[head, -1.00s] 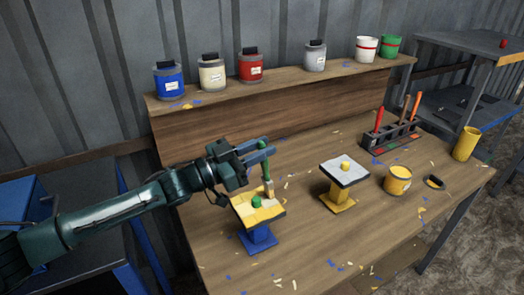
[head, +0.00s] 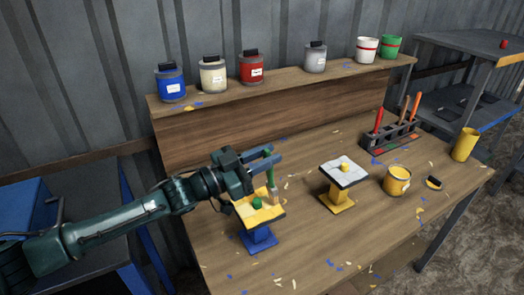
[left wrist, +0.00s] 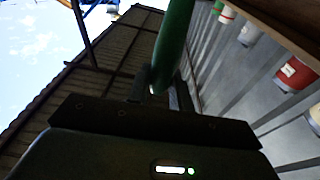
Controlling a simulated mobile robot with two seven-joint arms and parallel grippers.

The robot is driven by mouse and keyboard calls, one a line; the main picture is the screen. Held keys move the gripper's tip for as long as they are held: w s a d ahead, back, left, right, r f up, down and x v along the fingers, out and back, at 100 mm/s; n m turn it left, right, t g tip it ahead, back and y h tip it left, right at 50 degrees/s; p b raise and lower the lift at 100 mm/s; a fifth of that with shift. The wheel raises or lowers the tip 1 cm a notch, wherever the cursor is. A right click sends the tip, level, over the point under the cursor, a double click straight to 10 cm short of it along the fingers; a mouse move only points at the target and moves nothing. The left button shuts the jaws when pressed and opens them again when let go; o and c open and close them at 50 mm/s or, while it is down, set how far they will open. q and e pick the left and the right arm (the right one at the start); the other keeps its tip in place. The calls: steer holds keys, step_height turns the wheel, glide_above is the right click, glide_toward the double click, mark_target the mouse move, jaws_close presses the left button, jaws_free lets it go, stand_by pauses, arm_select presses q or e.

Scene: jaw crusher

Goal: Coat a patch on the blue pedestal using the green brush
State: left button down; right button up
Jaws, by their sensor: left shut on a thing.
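The blue pedestal (head: 259,239) stands at the near left of the bench. Its tilted top plate (head: 246,221) carries yellow paint and a green knob (head: 257,202). My left gripper (head: 275,158) is shut on the green brush (head: 268,170), just above the plate's back right. The brush hangs bristles down at the plate's right side; I cannot tell whether the tip touches. Its green handle also shows in the left wrist view (left wrist: 173,45), between the fingers. My right gripper is not in view.
A yellow pedestal (head: 342,195) with a pale top stands to the right. Beyond it are an open yellow paint can (head: 397,182), a lid (head: 433,183), a tool rack (head: 390,138) and a yellow cylinder (head: 465,145). Several paint cans line the back shelf (head: 215,97). The front bench is clear except flecks.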

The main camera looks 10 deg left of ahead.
arm_select(q)
steer(key=shift+s+d, duration=0.4)
steer(key=shift+s, duration=0.2)
step_height(320, 180, up, 5)
steer(key=shift+f, duration=0.1)
stand_by(0.4)
stand_by(0.4)
